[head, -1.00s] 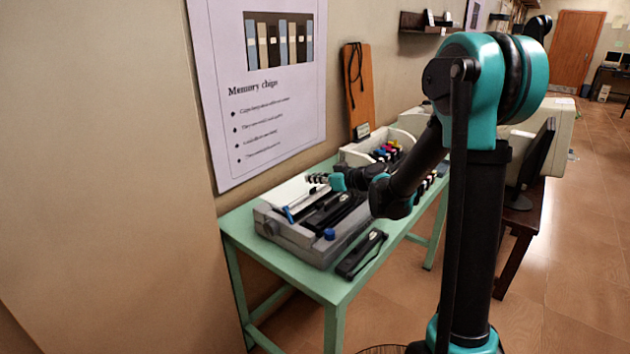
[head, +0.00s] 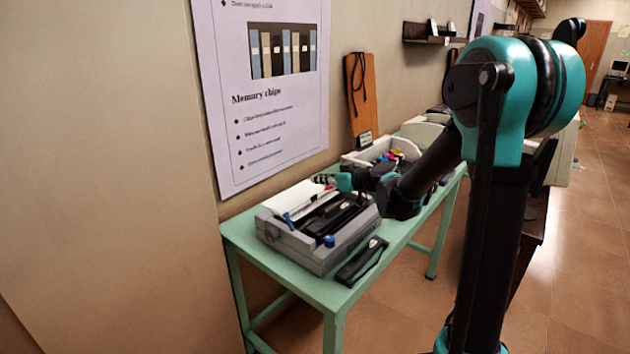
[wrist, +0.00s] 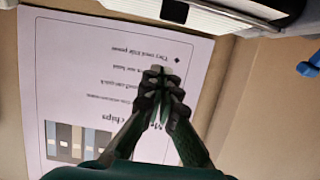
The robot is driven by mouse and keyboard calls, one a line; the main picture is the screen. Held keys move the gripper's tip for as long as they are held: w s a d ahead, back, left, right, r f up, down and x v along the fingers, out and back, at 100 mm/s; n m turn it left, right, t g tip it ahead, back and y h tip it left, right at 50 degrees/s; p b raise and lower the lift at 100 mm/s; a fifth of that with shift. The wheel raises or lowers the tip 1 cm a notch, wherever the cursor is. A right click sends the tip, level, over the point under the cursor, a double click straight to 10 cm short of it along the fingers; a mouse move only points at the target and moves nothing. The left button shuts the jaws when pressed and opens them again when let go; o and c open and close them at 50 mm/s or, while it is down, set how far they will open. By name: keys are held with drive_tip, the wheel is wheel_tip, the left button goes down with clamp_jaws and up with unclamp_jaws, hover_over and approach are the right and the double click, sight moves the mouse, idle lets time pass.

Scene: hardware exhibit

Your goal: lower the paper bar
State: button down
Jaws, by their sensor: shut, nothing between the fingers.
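A grey printer (head: 312,232) with a dark open top, a blue knob and a blue lever stands on the green table. The paper bar is too small to pick out for sure among the dark and light bars on its top. My gripper (head: 326,180) is above the back right of the printer, its fingers pointing left towards the wall. In the wrist view my gripper (wrist: 163,80) is shut and empty, with the wall poster behind it. Part of the printer (wrist: 205,12) shows upside down along the top edge there, apart from the fingertips.
The green table (head: 300,285) stands against the wall under a poster (head: 265,100). A black item (head: 361,262) lies in front of the printer. A pale box with coloured parts (head: 365,157) is behind my wrist. A brown board (head: 361,95) leans on the wall.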

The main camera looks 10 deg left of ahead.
drive_tip(key=s+d, duration=0.1)
drive_tip(key=d, duration=0.1)
drive_tip(key=s+d+f, duration=0.1)
drive_tip(key=d, duration=0.1)
drive_tip(key=s+d+f, duration=0.1)
drive_tip(key=s+d, duration=0.1)
drive_tip(key=shift+f, duration=0.25)
drive_tip(key=s+d+f+m+h, duration=0.1)
drive_tip(key=s+d+f+h, duration=0.1)
drive_tip(key=s+d, duration=0.1)
drive_tip(key=s+d+f+m+g+h, duration=0.1)
drive_tip(key=s+d+f+m+h, duration=0.1)
drive_tip(key=s, duration=0.4)
drive_tip(key=s+d+f+m+g+h, duration=0.1)
drive_tip(key=s+d+f+m, duration=0.1)
drive_tip(key=s+d+f, duration=0.2)
drive_tip(key=shift+s+d+f+h, duration=0.2)
drive_tip(key=shift+s+h, duration=0.2)
drive_tip(key=shift+s, duration=0.05)
drive_tip(key=s+d+f+m+g+h, duration=0.1)
drive_tip(key=s+d+f+m+h, duration=0.2)
drive_tip(key=s+d, duration=0.3)
drive_tip(key=s+d+f+m+h, duration=0.3)
drive_tip(key=s+d, duration=0.3)
drive_tip(key=shift+s+d+f+g, duration=0.15)
drive_tip(key=shift+s+d+g, duration=0.1)
drive_tip(key=shift+d+g, duration=0.15)
